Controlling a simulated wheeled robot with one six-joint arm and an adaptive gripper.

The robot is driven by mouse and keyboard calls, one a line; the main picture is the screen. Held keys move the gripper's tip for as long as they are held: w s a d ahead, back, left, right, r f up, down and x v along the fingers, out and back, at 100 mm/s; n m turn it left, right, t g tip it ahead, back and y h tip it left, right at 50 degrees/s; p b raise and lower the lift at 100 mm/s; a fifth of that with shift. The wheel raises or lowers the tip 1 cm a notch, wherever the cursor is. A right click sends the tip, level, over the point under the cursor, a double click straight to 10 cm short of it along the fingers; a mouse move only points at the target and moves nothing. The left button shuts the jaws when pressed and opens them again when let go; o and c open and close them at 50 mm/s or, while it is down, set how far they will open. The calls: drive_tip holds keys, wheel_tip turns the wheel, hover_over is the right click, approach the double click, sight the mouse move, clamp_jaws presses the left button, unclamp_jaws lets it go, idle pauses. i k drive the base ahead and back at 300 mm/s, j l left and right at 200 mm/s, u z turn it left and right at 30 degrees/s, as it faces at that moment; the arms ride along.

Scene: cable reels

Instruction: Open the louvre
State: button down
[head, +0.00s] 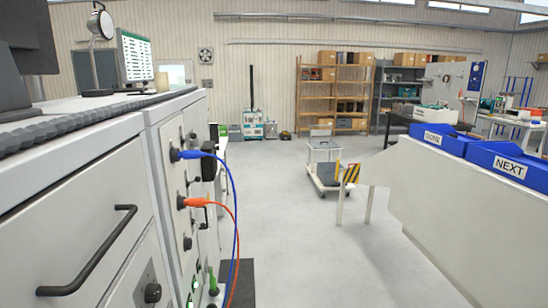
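I cannot make out a louvre for certain. A small square fan or vent (205,56) is set in the far wall, too small to tell whether it has slats or how they stand. My gripper is not in view.
A grey cabinet (75,215) with a black handle stands close on the left. A blue cable (236,215) and an orange cable (236,250) hang from its panel beside the aisle. A white bench with blue bins (508,166) lines the right. A trolley (325,165) stands ahead on otherwise clear floor.

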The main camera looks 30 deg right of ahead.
sight(209, 146)
drive_tip(key=z, duration=0.2)
drive_tip(key=i+l, duration=0.25)
drive_tip(key=i, duration=0.3)
drive_tip(key=i+l, duration=0.3)
drive_tip(key=i, duration=0.2)
drive_tip(key=i+l, duration=0.25)
drive_tip(key=i, duration=0.3)
drive_tip(key=i+l+u, duration=0.1)
drive_tip(key=i+l, duration=0.2)
drive_tip(key=i, duration=0.25)
drive_tip(key=i+l, duration=0.3)
drive_tip(key=i, duration=0.2)
drive_tip(key=i+l, duration=0.35)
drive_tip(key=i, duration=0.2)
